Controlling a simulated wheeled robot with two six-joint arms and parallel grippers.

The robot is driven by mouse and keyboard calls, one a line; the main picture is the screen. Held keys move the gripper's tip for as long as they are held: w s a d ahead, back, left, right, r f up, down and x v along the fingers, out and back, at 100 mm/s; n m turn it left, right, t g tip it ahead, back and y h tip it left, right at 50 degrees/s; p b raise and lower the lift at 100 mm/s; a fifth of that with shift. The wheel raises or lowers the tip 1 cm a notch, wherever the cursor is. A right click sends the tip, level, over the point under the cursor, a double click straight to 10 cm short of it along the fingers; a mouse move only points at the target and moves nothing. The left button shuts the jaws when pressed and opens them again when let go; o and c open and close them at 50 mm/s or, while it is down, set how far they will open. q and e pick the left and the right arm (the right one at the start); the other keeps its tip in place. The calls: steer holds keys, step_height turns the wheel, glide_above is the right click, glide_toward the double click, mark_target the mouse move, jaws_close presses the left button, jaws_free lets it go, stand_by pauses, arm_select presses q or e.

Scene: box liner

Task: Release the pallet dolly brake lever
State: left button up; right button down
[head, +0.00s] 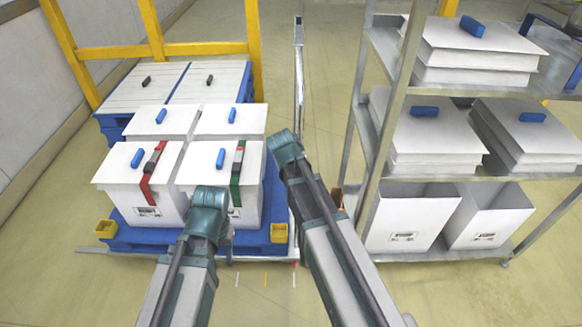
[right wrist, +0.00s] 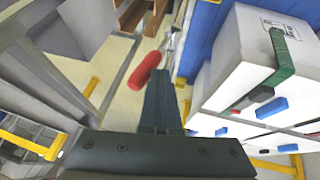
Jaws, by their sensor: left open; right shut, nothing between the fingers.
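In the right wrist view a red lever grip (right wrist: 145,70) on a thin metal rod (right wrist: 170,42) lies close to my right gripper (right wrist: 160,85). The right gripper is shut and empty; its fingers are beside the grip, and I cannot tell whether they touch it. The blue dolly pallet (head: 155,240) carries white lidded boxes in the head view. The lever is not clear there; my right arm covers part of that side. My left gripper (head: 210,205) is open in front of the near boxes, its fingertips mostly hidden.
A metal shelf rack (head: 360,150) with white boxes stands to the right of the dolly. A slim upright post (head: 298,75) stands behind my right arm. A second pallet stack (head: 180,82) and a yellow frame (head: 155,28) are at the back left. Floor shows between dolly and rack.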

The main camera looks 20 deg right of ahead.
steer(key=s+d+f+m+t+y+b, duration=0.2)
steer(key=d+f+y+b, duration=0.3)
steer(key=d+y+b, duration=0.4)
steer(key=shift+s+d+f+m+t+b, duration=0.15)
steer(key=shift+s+d+m+t+b, duration=0.3)
steer(key=shift+d+t, duration=0.2)
steer(key=shift+s+d, duration=0.1)
stand_by(0.3)
steer(key=w+a+r+p+v, duration=0.1)
steer(key=p+v, duration=0.9)
steer(key=v, duration=0.2)
steer(key=shift+a+r, duration=0.35)
steer(key=shift+r, duration=0.1)
